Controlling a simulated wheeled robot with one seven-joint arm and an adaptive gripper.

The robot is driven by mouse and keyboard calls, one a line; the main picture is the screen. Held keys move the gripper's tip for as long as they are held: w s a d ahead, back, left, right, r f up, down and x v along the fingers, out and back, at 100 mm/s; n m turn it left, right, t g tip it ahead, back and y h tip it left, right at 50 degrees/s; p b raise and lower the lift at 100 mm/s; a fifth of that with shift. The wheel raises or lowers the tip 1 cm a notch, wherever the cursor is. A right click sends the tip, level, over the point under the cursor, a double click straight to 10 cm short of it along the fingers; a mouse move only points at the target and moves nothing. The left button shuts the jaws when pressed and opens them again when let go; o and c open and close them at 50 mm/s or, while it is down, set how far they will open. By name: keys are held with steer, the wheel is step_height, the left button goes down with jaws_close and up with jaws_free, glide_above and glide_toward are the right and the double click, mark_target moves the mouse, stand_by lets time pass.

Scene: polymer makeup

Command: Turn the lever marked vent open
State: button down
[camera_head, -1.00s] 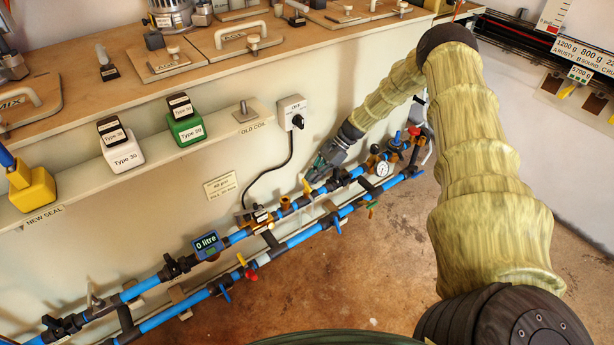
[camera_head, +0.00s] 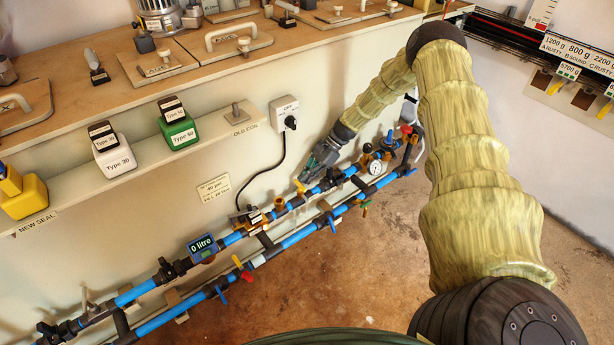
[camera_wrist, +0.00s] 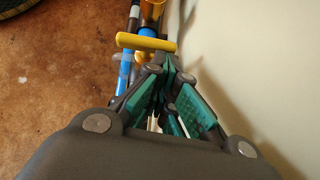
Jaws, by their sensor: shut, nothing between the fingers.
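My gripper (camera_head: 309,174) is at the upper blue pipe by the wall, pointing down and left. Its green-padded fingers also show in the wrist view (camera_wrist: 170,68), where the tips are together with nothing held. A yellow lever (camera_head: 300,187) is just beyond the fingertips. In the wrist view this yellow lever (camera_wrist: 146,42) lies crosswise over the pipe, very close to the tips; I cannot tell whether they touch. No "vent" marking is readable, so I cannot tell which lever bears it.
Other handles on the pipes include a second yellow lever (camera_head: 238,262), a red handle (camera_head: 407,130) and a blue lever (camera_head: 221,295). A pressure gauge (camera_head: 375,168) and a "0 litre" meter (camera_head: 202,246) sit on the upper line. The wall is close beside the gripper; the brown floor is clear.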

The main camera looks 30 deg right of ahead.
steer(key=shift+s+a+f, duration=0.1)
steer(key=shift+s+a, duration=0.35)
steer(key=shift+a, duration=0.2)
steer(key=shift+w+d+f, duration=0.1)
steer(key=shift+d, duration=0.35)
steer(key=d, duration=0.4)
steer(key=shift+w+b, duration=0.3)
steer(key=shift+b, duration=0.1)
steer(key=p+v, duration=0.2)
steer(key=v, duration=0.8)
steer(key=shift+w+r, duration=0.2)
steer(key=shift+w, duration=0.25)
steer(key=shift+d, duration=0.1)
